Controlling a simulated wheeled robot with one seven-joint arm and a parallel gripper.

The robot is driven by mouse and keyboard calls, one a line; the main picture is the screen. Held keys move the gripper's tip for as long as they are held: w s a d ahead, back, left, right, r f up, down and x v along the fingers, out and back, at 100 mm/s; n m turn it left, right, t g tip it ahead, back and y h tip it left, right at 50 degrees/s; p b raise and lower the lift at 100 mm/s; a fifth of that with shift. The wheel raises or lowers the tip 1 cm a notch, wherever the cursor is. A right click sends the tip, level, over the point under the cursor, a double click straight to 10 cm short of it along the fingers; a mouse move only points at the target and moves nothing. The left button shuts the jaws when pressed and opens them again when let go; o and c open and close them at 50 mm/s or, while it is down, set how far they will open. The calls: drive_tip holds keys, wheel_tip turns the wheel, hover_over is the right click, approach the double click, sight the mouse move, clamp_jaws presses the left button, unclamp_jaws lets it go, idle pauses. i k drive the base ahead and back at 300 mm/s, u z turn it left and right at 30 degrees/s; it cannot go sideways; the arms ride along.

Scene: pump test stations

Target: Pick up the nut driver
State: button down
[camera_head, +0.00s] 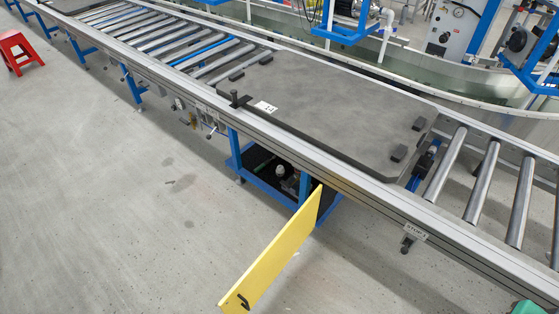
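I cannot make out a nut driver for certain in the head view. A small dark upright piece (234,98) stands at the left front corner of a grey plate (330,100) on the conveyor; it is too small to tell what it is. My gripper is not in view.
The roller conveyor (370,188) runs diagonally across the view, with bare rollers (475,183) at the right. Black blocks (399,153) and a white label (265,107) are on the plate. A yellow panel (270,262) juts out in front. A red stool (18,50) stands far left.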

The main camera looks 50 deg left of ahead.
sight(267, 162)
drive_tip(key=u, duration=0.45)
drive_tip(key=i, duration=0.95)
drive_tip(key=u, duration=1.35)
drive_tip(key=i, duration=0.6)
drive_tip(key=u, duration=0.55)
